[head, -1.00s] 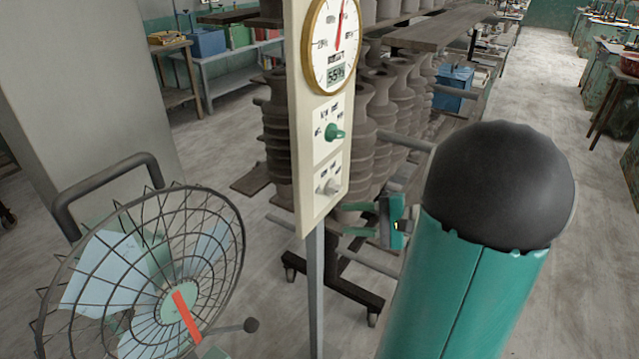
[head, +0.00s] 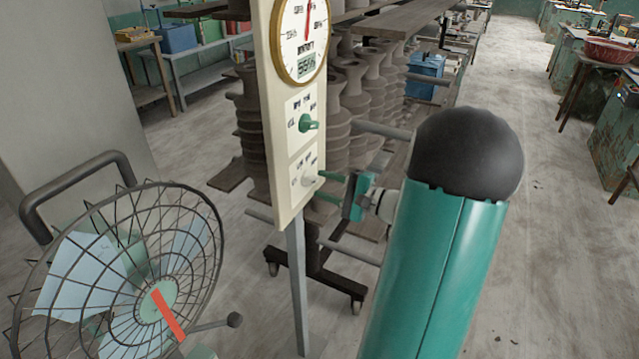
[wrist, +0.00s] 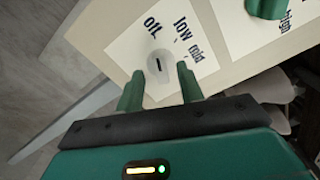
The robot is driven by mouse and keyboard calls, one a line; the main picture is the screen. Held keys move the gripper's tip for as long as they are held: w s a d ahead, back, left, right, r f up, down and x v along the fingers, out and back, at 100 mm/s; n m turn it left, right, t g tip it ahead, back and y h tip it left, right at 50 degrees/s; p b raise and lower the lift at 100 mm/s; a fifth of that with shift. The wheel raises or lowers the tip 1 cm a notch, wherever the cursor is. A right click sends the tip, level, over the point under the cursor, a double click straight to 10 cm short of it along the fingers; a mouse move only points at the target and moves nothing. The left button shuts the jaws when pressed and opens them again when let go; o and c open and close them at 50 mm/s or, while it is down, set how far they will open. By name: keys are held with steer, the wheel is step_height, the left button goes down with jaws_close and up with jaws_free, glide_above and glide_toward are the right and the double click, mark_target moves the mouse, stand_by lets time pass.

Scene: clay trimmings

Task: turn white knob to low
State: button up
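The white knob (head: 309,178) is on the lower plate of a cream control panel (head: 285,205), with its top facing my fingers in the wrist view (wrist: 155,73). A short black mark on it runs roughly up the wrist picture, towards the word that looks like "off"; "low" and "mid" are printed to the right. My gripper (wrist: 160,72) is open, its two green fingers on either side of the knob in that view. I cannot tell whether they touch it. In the head view my gripper (head: 326,187) reaches the panel from the right, fingertips close to the knob.
A green knob (head: 308,123) sits above on the same panel, under a round dial (head: 300,40). A caged fan (head: 125,280) stands at the lower left. A wheeled rack of grey clay pieces (head: 350,95) is behind the panel.

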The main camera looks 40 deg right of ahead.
steer(key=shift+x, duration=1.1)
steer(key=shift+c, duration=0.5)
jaws_close()
steer(key=shift+m, duration=0.5)
steer(key=m, duration=0.3)
steer(key=shift+r+m, duration=0.1)
steer(key=shift+m, duration=0.2)
steer(key=m, duration=0.4)
steer(key=shift+d, duration=0.2)
